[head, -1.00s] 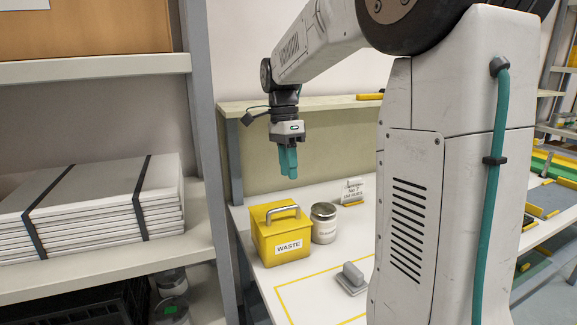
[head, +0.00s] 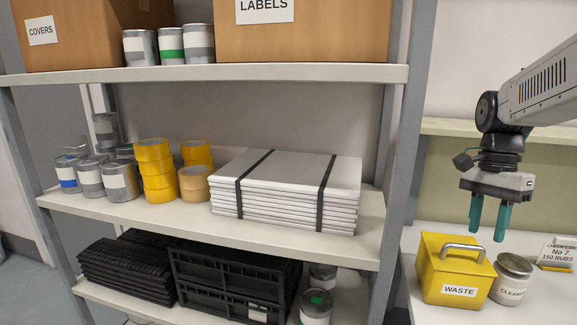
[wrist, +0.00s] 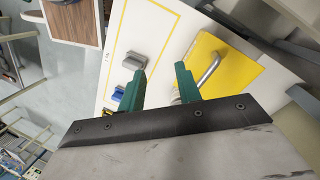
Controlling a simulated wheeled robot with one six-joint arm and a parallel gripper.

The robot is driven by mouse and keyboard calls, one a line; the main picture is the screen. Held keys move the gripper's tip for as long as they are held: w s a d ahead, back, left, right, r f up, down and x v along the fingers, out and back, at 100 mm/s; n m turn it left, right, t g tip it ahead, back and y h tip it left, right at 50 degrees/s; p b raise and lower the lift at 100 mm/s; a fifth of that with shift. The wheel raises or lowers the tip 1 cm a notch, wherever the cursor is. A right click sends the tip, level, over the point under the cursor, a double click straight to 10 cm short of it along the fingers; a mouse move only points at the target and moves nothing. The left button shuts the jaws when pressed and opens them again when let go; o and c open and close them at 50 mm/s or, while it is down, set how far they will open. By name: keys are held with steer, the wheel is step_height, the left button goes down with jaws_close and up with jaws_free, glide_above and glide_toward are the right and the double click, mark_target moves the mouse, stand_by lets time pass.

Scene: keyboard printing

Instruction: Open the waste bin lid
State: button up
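The yellow waste bin (head: 455,268) stands on the white table at the lower right of the head view, with a "WASTE" label on its front. Its lid is shut and carries a grey metal bar handle (head: 462,251). In the wrist view the yellow lid (wrist: 235,85) and its handle (wrist: 209,72) show to the right of the fingers. My gripper (head: 489,218) has green fingers pointing down, spread apart and empty. It hangs above the bin's right side, apart from the handle. In the wrist view my gripper (wrist: 160,85) also shows a gap between its fingers.
A grey can (head: 511,278) stands close right of the bin, with a small sign (head: 559,251) behind it. A shelf (head: 300,237) with panels, tape rolls and cans fills the left. In the wrist view, a grey-handled tool (wrist: 134,60) lies on the table.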

steer(key=s+a+f+n+t, duration=0.1)
steer(key=s+a+n, duration=0.5)
steer(key=s, duration=0.3)
steer(key=s+a+f+n+t, duration=0.2)
steer(key=s+a+n, duration=0.4)
steer(key=s, duration=0.4)
steer(key=shift+s+a+n+h, duration=0.2)
steer(key=shift+n+h, duration=0.1)
steer(key=shift+n, duration=0.4)
steer(key=shift+a+r+t, duration=0.2)
steer(key=shift+r+t, duration=0.05)
steer(key=shift+t, duration=0.15)
jaws_close()
steer(key=shift+s, duration=0.1)
